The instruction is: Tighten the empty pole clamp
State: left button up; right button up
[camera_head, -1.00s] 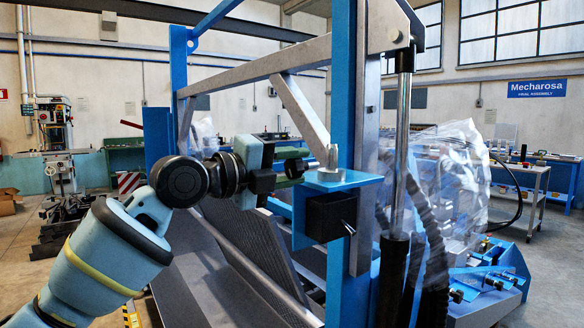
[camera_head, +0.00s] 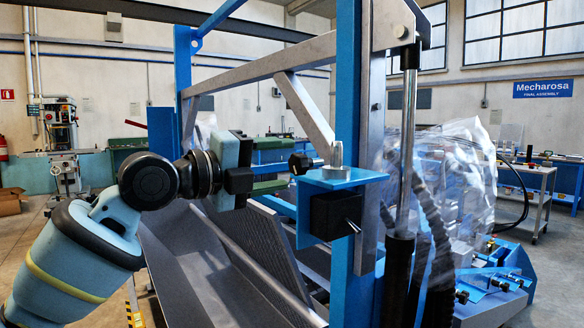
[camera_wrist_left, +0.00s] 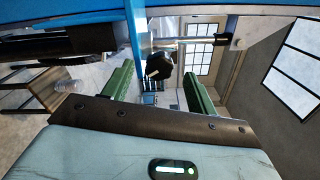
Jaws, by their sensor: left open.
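A black knob (camera_head: 299,163) on a short rod sticks out to the left of a blue bracket (camera_head: 345,178) on the blue upright. A grey metal cylinder (camera_head: 337,154) stands on the bracket, and a black block (camera_head: 335,213) with a small metal pin sits below. I see no pole held there. My left gripper (camera_head: 285,176) is open, its green fingers pointing at the knob from the left. In the left wrist view the knob (camera_wrist_left: 160,66) shows between the fingertips (camera_wrist_left: 157,72), apart from both; its depth is hard to tell. My right gripper is not in view.
The blue upright (camera_head: 347,90) and a grey diagonal brace (camera_head: 303,115) stand close to my left gripper. A grey sloped tray (camera_head: 205,260) lies below. A piston rod (camera_head: 407,140) and clear plastic wrap (camera_head: 450,180) are to the right.

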pick_arm(q)
jog(key=v, duration=0.3)
jog(key=shift+s+a, duration=0.15)
jog(key=shift+a, duration=0.05)
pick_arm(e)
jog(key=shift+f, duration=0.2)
